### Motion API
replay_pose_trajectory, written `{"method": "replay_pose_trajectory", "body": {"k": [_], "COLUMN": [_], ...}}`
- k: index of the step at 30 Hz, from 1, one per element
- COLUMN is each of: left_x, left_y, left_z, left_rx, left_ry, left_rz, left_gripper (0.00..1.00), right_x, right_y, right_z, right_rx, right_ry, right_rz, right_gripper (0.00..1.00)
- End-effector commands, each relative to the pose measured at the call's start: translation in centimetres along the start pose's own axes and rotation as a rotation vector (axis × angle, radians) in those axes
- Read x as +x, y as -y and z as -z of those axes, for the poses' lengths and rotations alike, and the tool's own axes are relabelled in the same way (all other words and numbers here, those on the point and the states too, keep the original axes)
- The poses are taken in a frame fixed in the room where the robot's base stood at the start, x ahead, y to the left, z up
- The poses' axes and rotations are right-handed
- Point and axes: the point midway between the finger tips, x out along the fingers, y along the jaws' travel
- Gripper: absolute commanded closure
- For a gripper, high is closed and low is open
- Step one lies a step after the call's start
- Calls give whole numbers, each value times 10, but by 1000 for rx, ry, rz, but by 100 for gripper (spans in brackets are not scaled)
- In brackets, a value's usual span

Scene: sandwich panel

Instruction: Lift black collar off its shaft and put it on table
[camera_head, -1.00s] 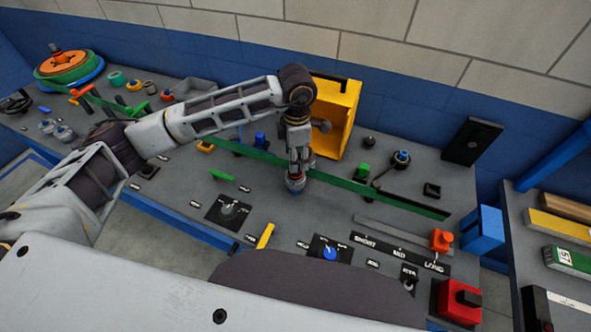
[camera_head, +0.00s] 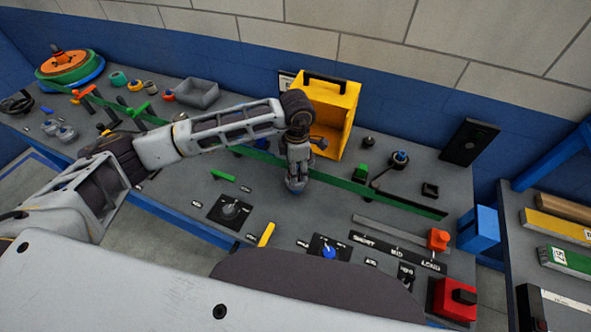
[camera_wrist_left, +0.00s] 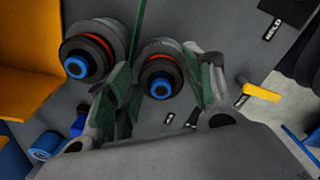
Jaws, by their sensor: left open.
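In the left wrist view, a black collar (camera_wrist_left: 175,77) sits around a blue-topped shaft (camera_wrist_left: 160,89), with an orange-red ring and a grey base below it. My left gripper (camera_wrist_left: 163,84) is open, its two green-padded fingers on either side of this stack; I cannot tell whether they touch it. A second, similar stack (camera_wrist_left: 77,67) stands to the left, outside the fingers. In the head view my left gripper (camera_head: 296,184) points down over the bench and mostly hides the stack. My right gripper is not in view.
A yellow open box (camera_head: 345,112) stands behind the gripper. A long green strip (camera_head: 370,192) crosses the bench (camera_head: 290,222) beside it. Knobs, a yellow handle (camera_head: 266,234) and a red button box (camera_head: 452,300) lie towards the front. Some bare bench shows around the knob panels.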

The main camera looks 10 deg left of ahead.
Motion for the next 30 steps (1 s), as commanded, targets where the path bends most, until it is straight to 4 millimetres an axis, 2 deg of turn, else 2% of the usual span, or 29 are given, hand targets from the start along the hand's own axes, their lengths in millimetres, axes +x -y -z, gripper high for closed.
{"method": "replay_pose_trajectory", "body": {"k": [11, 14, 20, 30], "left_x": [0, 0, 0, -2], "left_y": [0, 0, 0, 0], "left_z": [0, 0, 0, 0], "left_rx": [0, 0, 0, 0], "left_ry": [0, 0, 0, 1], "left_rz": [0, 0, 0, -1], "left_gripper": [47, 56, 82, 84], "right_x": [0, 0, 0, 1], "right_y": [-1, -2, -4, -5], "right_z": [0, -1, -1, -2], "right_rx": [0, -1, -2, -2], "right_ry": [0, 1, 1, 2], "right_rz": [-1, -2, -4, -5], "right_gripper": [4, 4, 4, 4]}}
